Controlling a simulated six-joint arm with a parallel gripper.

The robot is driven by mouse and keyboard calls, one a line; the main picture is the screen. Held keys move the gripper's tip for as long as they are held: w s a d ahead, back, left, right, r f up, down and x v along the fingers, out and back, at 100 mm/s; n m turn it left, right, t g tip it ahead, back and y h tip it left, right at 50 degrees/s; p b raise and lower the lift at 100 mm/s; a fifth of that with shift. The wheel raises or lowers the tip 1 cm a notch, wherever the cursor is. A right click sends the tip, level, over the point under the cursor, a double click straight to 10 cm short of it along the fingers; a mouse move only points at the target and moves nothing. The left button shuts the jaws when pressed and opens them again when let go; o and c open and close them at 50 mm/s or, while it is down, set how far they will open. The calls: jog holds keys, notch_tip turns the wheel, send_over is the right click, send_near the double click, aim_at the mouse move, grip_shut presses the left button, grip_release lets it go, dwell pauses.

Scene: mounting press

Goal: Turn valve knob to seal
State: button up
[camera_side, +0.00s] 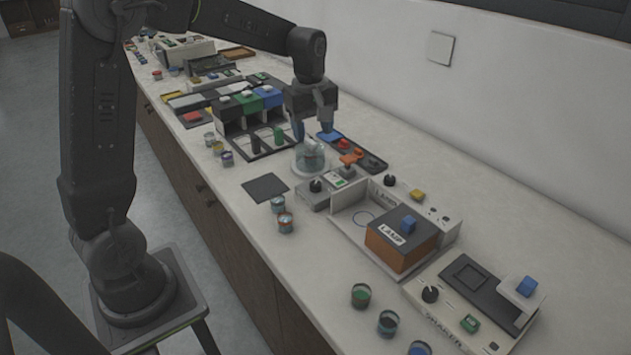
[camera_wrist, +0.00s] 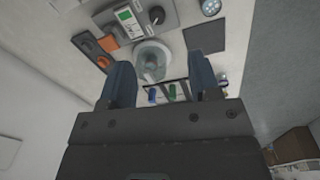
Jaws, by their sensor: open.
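The likely valve knob is a small black pointer knob (camera_side: 316,186) on a grey unit (camera_side: 340,184) with a green-lit display. In the wrist view the black knob (camera_wrist: 156,15) is near the top edge, beside the green display (camera_wrist: 129,20). A clear round chamber (camera_side: 309,160) on a white base stands just behind the unit; it also shows in the wrist view (camera_wrist: 152,62). My gripper (camera_side: 313,126) is above the chamber, pointing down, with blue fingertips apart and nothing between them. In the wrist view my gripper (camera_wrist: 162,82) is open, with the knob beyond its fingertips.
A black tray (camera_side: 376,163) with coloured pieces lies right of the chamber, by the wall side. A dark square mat (camera_side: 265,187) lies to the left. A LAMP box (camera_side: 401,240) and a SHAKER (camera_side: 473,300) stand nearer the camera. Several small jars line the front edge.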

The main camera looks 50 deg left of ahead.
aim_at(316, 183)
jog(key=f, duration=0.5)
jog(key=w+a+f+n, duration=0.1)
jog(key=f, duration=0.5)
jog(key=w+a+f+n, duration=0.1)
jog(key=f, duration=0.5)
jog(key=shift+w+a+g, duration=0.2)
jog(key=shift+w+g, duration=0.05)
jog(key=shift+g, duration=0.15)
jog(key=c, duration=0.9)
